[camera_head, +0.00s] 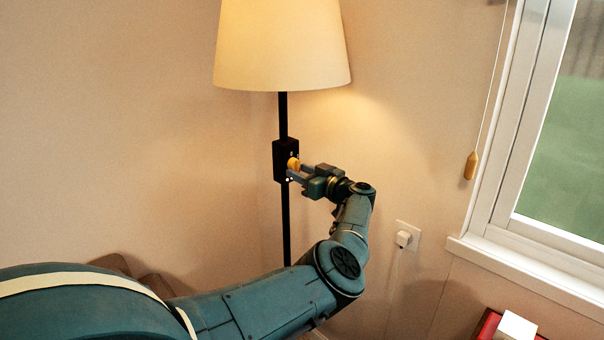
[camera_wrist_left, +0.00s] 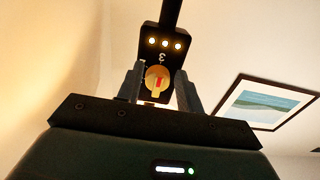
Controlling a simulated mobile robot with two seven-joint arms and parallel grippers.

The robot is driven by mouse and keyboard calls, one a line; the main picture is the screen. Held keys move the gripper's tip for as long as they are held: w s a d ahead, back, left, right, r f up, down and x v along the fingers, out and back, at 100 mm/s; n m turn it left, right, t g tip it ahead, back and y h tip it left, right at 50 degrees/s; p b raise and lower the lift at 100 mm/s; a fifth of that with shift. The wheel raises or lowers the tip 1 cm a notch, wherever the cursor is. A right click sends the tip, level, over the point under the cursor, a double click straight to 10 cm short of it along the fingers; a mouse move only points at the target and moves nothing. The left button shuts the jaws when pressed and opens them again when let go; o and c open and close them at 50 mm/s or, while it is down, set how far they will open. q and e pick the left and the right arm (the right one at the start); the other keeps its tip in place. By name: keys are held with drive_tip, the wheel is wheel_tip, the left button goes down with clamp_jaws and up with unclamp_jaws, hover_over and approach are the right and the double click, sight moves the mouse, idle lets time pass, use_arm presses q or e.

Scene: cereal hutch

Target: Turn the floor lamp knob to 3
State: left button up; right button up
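The floor lamp has a lit cream shade (camera_head: 282,45) on a thin black pole (camera_head: 286,225). A black switch box (camera_head: 280,158) sits on the pole and carries a round yellow-orange knob (camera_head: 293,163). Contact is unclear. My right gripper is out of view.
A window with a white sill (camera_head: 530,268) is at the right, with a hanging cord pull (camera_head: 470,166). A plugged wall outlet (camera_head: 406,236) is behind my arm. A red and white object (camera_head: 514,326) is at lower right. A framed picture (camera_wrist_left: 262,102) hangs in the wrist view.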

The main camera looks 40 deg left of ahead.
use_arm(q)
drive_tip(key=shift+o, duration=1.2)
drive_tip(key=shift+d, duration=0.1)
drive_tip(key=s+d+b, duration=0.1)
drive_tip(key=d+b, duration=0.1)
drive_tip(key=d, duration=1.1)
drive_tip(key=shift+s, duration=0.1)
